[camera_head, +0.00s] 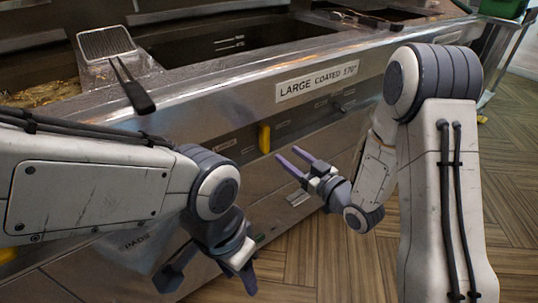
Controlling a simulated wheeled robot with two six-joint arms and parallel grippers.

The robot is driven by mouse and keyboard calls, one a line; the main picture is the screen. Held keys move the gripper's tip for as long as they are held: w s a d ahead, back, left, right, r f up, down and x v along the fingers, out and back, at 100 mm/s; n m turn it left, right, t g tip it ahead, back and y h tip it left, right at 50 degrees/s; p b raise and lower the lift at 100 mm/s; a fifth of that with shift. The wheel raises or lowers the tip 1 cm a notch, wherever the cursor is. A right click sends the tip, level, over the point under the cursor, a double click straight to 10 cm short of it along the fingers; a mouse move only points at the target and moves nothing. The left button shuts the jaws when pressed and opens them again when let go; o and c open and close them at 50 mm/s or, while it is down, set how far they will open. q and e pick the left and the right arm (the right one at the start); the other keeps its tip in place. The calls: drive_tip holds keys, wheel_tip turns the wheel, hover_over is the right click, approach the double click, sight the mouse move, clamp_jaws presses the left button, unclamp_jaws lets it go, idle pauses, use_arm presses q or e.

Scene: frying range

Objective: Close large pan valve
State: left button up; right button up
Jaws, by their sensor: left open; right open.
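A yellow valve handle (264,138) stands upright on the metal front panel of the range, below and left of the "LARGE COATED" label (317,83). My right gripper (288,154) is open and empty, its purple fingers pointing up and left toward the handle. Its fingertips are a little below and right of the handle and appear apart from it. My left gripper (208,286) is open and empty, pointing down low in front of the range, well below the handle.
Above the panel is the large pan (220,45), a dark basin. Another yellow handle (8,255) shows at the far left. The wooden floor (330,260) is clear.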

sight(268, 137)
drive_tip(key=b+x, duration=0.1)
drive_tip(key=x, duration=0.9)
drive_tip(key=shift+w+r, duration=0.15)
clamp_jaws()
